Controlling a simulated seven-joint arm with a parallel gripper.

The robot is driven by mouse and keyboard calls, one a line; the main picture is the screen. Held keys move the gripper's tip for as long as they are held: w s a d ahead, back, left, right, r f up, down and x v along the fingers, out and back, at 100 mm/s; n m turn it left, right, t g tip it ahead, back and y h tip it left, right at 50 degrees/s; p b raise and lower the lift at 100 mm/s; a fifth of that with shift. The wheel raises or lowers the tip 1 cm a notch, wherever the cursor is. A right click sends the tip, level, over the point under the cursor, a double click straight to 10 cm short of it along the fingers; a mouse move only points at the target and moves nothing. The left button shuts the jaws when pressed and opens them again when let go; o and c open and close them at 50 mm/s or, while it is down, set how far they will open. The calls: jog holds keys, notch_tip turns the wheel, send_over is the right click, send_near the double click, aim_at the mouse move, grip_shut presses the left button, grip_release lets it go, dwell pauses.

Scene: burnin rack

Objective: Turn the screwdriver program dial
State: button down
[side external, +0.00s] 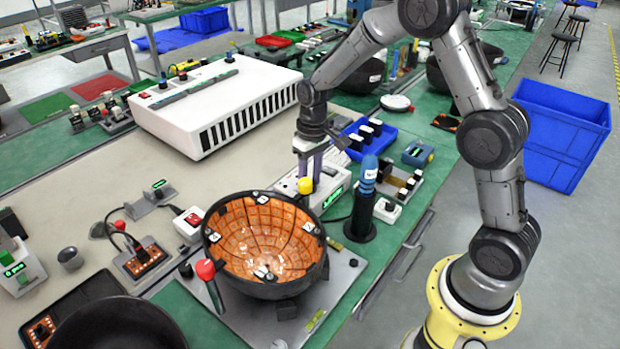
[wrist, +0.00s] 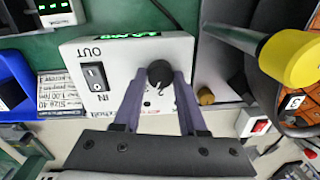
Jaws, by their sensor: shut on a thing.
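The program dial is a small black knob (wrist: 160,72) on the face of a white box (wrist: 128,62) in the wrist view. My gripper (wrist: 159,80) has its two purple fingers closed on either side of the knob. A green display (wrist: 138,36) is on the box above, partly cut off by its edge. A black rocker switch (wrist: 95,76) sits left of the knob, between OUT and IN. In the side view, my gripper (side external: 309,172) reaches down at the white box (side external: 318,196) and hides the knob. A blue screwdriver (side external: 369,178) stands upright in a black holder to the right.
A yellow-capped post (side external: 305,186) stands close to my gripper; its cap also shows large in the wrist view (wrist: 294,60). A black bowl with orange lining (side external: 265,235) stands in front. A blue tray (side external: 366,140) and a large white vented unit (side external: 215,103) are behind.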

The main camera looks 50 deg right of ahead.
jog(key=shift+n, duration=2.2)
jog(key=shift+c, duration=2.3)
grip_release()
notch_tip(320, 180, up, 14)
jog(key=shift+d, duration=0.35)
jog(key=shift+w+f, duration=0.1)
